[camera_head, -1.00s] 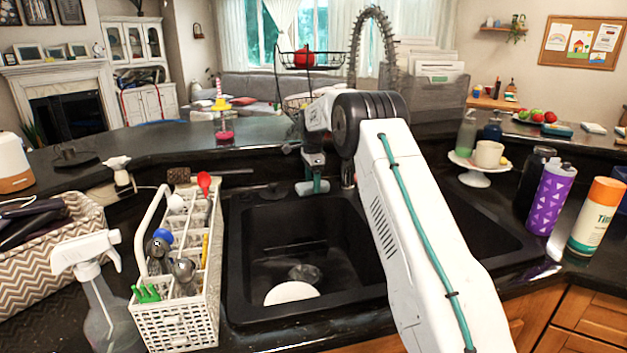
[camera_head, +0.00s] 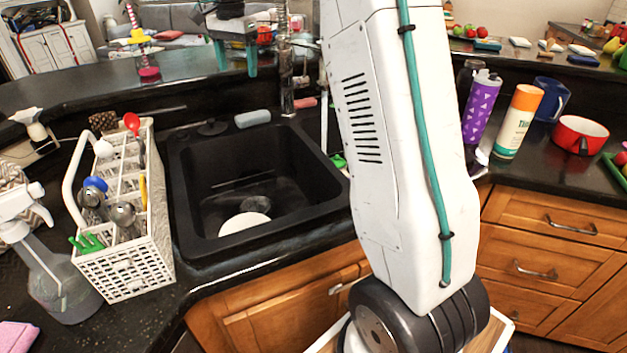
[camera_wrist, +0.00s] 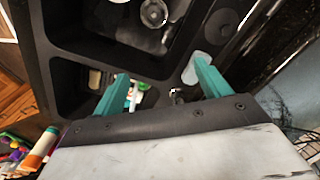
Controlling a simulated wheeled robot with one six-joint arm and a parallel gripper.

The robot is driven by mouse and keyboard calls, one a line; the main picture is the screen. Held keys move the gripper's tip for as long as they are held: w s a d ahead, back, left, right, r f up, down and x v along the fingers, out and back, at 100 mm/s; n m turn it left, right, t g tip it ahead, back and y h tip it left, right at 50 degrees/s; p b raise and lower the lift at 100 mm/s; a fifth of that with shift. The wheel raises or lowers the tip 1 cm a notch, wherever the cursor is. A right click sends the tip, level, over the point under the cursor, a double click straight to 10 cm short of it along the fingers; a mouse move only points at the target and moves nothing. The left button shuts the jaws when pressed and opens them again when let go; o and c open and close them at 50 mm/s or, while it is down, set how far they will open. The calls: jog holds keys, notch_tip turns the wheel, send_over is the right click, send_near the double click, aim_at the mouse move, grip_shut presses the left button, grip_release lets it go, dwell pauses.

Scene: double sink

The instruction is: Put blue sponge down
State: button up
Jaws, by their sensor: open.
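The pale grey-blue sponge (camera_head: 252,118) lies on the back rim of the black sink (camera_head: 185,205), behind the left basin. My gripper (camera_head: 236,62) is above and behind it in the head view, with its two teal fingers apart and empty. In the wrist view my gripper (camera_wrist: 163,76) is open. The sponge (camera_wrist: 190,72) shows there beyond the right finger, which hides part of it. The gripper appears clear of the sponge in the head view.
A white plate (camera_head: 244,223) lies in the left basin. The faucet (camera_head: 287,75) stands right of the sponge, with a pink item (camera_head: 305,103) beside it. A white utensil caddy (camera_head: 125,262) stands left of the sink. A purple bottle (camera_head: 480,108) stands at right.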

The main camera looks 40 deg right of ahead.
jog(key=s+a+r+n, duration=0.1)
jog(key=s+a+n, duration=0.3)
jog(key=s, duration=0.7)
jog(key=s+a+r+n, duration=0.25)
jog(key=s+a, duration=0.25)
jog(key=s, duration=0.6)
jog(key=s+a+f+n, duration=0.1)
jog(key=s+f+n, duration=0.1)
jog(key=s, duration=0.4)
jog(key=s+a+f+n, duration=0.1)
jog(key=s+f+n, duration=0.2)
jog(key=s+f, duration=0.2)
jog(key=s+a+f+n+t, duration=0.1)
jog(key=s+f+n, duration=0.1)
jog(key=s, duration=0.7)
jog(key=shift+a+f, duration=0.2)
jog(key=shift+f, duration=0.55)
jog(key=shift+c, duration=0.4)
